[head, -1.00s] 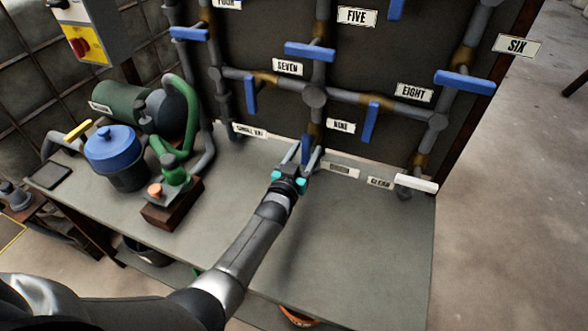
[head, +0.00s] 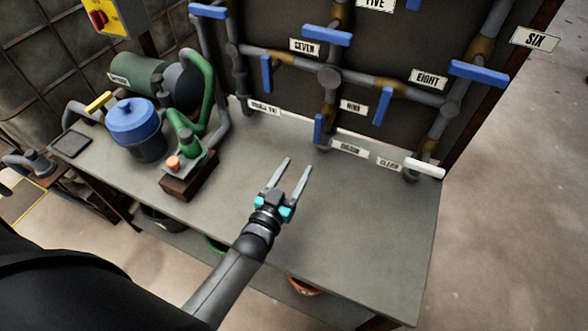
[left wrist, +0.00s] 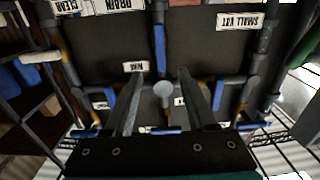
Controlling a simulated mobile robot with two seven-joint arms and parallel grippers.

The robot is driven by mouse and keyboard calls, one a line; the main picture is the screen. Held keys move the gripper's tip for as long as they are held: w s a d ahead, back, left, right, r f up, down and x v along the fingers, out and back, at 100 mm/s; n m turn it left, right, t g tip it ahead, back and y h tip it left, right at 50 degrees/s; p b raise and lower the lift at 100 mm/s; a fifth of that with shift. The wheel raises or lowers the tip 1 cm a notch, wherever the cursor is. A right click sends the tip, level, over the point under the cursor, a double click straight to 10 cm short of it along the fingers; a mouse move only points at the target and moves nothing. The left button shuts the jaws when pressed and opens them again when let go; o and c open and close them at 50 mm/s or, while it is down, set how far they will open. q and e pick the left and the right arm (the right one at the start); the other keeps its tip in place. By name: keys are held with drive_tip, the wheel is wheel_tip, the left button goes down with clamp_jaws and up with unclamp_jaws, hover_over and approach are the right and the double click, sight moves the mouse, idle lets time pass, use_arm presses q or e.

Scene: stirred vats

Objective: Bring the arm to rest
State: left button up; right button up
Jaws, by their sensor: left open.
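My left gripper (head: 290,182) is open and empty over the grey bench top (head: 340,230) in the head view. Its two fingers are spread and point toward the pipe panel (head: 290,25), apart from the blue valve handle (head: 319,129) by the NINE label (head: 353,106). In the left wrist view the open fingers (left wrist: 155,100) frame a grey pipe joint, with nothing between them. The wrist picture shows the panel labels upside down. My right gripper is not in view.
A blue-lidded pot (head: 133,122), a green motor (head: 137,75) and a green pump (head: 186,145) on a brown block (head: 190,180) stand on the bench at left. A white handle (head: 425,168) juts out at the panel's lower right. The bench front right is clear.

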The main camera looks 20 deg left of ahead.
use_arm(q)
drive_tip(key=shift+s, duration=0.15)
idle(0.5)
drive_tip(key=s+d+r+m+g, duration=0.1)
drive_tip(key=s+r+m+g, duration=0.15)
drive_tip(key=s+g, duration=1.6)
drive_tip(key=s+f+t, duration=0.1)
drive_tip(key=s+f, duration=0.2)
drive_tip(key=f, duration=0.8)
drive_tip(key=s+f+t, duration=0.2)
drive_tip(key=f, duration=1)
drive_tip(key=s+a+f+g, duration=0.1)
drive_tip(key=s+a+f, duration=0.1)
drive_tip(key=s+f, duration=1.1)
drive_tip(key=s, duration=0.2)
drive_tip(key=shift+s+a+f+y+b, duration=0.15)
drive_tip(key=shift+s+f+y+b, duration=0.15)
drive_tip(key=shift+s+f+b, duration=0.1)
drive_tip(key=shift+g, duration=0.25)
